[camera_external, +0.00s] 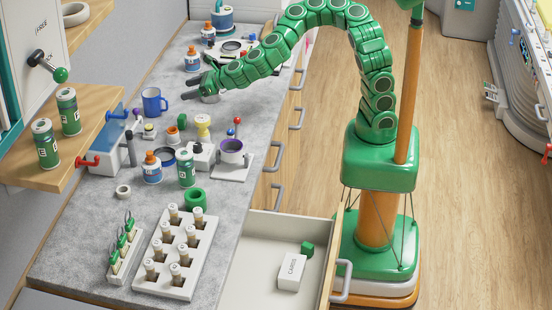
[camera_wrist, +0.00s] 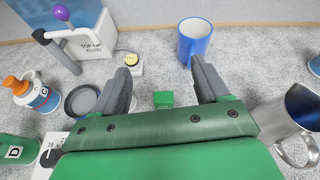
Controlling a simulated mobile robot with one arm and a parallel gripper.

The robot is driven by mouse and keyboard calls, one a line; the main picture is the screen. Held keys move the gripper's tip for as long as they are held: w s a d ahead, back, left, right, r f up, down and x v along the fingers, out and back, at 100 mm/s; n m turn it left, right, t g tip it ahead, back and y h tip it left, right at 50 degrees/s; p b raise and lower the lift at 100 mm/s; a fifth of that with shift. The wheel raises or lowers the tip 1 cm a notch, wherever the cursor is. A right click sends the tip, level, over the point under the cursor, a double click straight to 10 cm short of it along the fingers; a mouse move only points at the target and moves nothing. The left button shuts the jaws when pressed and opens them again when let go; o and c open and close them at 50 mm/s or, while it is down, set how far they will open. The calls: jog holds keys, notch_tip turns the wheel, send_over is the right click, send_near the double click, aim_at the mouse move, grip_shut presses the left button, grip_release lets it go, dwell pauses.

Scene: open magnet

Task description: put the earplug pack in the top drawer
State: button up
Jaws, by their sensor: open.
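A small green block (camera_wrist: 163,99) lies on the counter between my fingers in the wrist view; it may be the earplug pack, but I see no readable label. A small green item (camera_external: 182,121) beside an orange pot looks like the same block. My gripper (camera_external: 187,88) is open and empty, above the counter near the blue mug (camera_external: 153,101); its two fingers (camera_wrist: 162,70) are spread in the wrist view. A pulled-out drawer (camera_external: 245,285) under the counter holds a white CARDS box (camera_external: 291,272) and a green cube (camera_external: 307,249).
The blue mug (camera_wrist: 194,42) is beyond my right finger. A metal mug (camera_wrist: 298,118) is at right, and an orange-capped bottle (camera_wrist: 32,95) and dark lid (camera_wrist: 82,101) at left. A TOP-UP FLUID dispenser (camera_wrist: 88,35) stands behind. A white vial rack (camera_external: 176,265) fills the near counter.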

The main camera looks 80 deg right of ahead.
jog(key=w+n+g+y, duration=0.2)
jog(key=w+n+y, duration=0.2)
jog(key=w+n, duration=0.6)
jog(key=n+g+h, duration=0.5)
jog(key=n+g, duration=0.7)
jog(key=n, duration=1.2)
send_over(182, 116)
jog(key=shift+s+f, duration=0.2)
jog(key=shift+f, duration=1.75)
jog(key=shift+s+f, duration=0.15)
jog(key=shift+f, duration=1.8)
jog(key=shift+w+a+f, duration=0.1)
jog(key=shift+w+f, duration=0.1)
jog(key=shift+f, duration=1.1)
jog(key=shift+w+a+f, duration=0.1)
jog(key=shift+w+f, duration=0.1)
jog(key=shift+f, duration=1.05)
